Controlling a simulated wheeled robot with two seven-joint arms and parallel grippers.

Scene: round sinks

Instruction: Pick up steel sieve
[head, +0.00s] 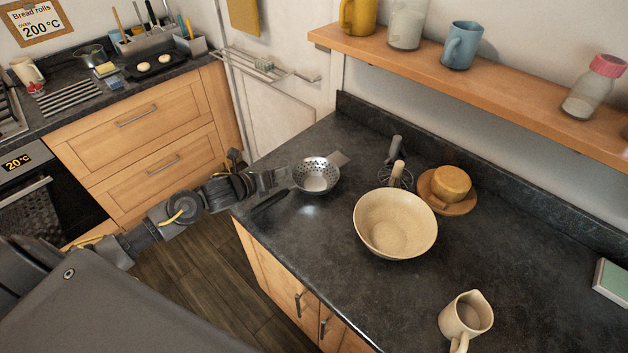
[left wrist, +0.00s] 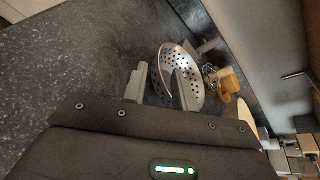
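The steel sieve (head: 317,178) is a shiny perforated bowl on the dark countertop near its left end. A flat grey tab shows at its far rim. My left gripper (head: 288,180) is at the sieve's left side, low over the counter. In the left wrist view the sieve (left wrist: 190,62) lies ahead, and the left gripper's two fingers (left wrist: 161,87) stand apart, open. The near rim of the sieve lies between them, with one finger outside and the other over the bowl's inside. Whether they touch the rim cannot be told. My right gripper is not in view.
A large cream bowl (head: 395,223) stands right of the sieve. A wooden shelf (head: 480,80) hangs above. The counter's front middle is clear.

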